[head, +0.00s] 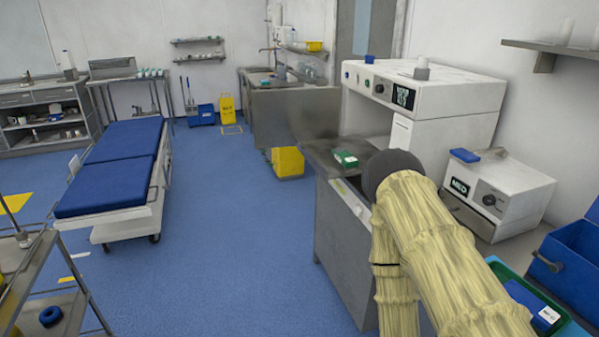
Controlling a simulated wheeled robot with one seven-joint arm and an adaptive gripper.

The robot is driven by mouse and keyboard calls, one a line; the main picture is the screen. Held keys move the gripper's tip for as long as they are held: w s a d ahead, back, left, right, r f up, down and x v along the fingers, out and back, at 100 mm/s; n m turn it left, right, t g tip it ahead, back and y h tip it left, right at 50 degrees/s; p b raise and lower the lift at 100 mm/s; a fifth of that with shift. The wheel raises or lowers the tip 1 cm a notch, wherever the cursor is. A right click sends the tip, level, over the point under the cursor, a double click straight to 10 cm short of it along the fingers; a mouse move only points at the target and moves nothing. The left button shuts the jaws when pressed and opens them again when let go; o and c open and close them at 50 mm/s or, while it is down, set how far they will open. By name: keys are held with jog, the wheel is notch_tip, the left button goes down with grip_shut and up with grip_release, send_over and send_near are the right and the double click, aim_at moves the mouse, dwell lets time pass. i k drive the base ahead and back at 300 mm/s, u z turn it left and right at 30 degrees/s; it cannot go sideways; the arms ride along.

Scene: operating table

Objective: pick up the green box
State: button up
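A small green box (346,159) with a white label lies on the dark top of the grey counter, near its back edge, left of the large white machine. My arm, in a pale yellow sleeve with a dark rounded joint, rises from the lower right and covers part of the counter just right of the box. My gripper does not show; it is out of view or hidden behind my arm.
A green tray (497,265) holds a blue box at lower right. A blue bed (112,167) stands left, with open floor between it and the counter.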

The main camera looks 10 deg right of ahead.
aim_at(342, 156)
jog(key=u, duration=0.1)
jog(key=k, duration=0.5)
jog(key=u, duration=1.1)
jog(key=i, duration=1.4)
jog(key=z, duration=0.7)
jog(key=i, duration=0.8)
jog(key=z, duration=0.95)
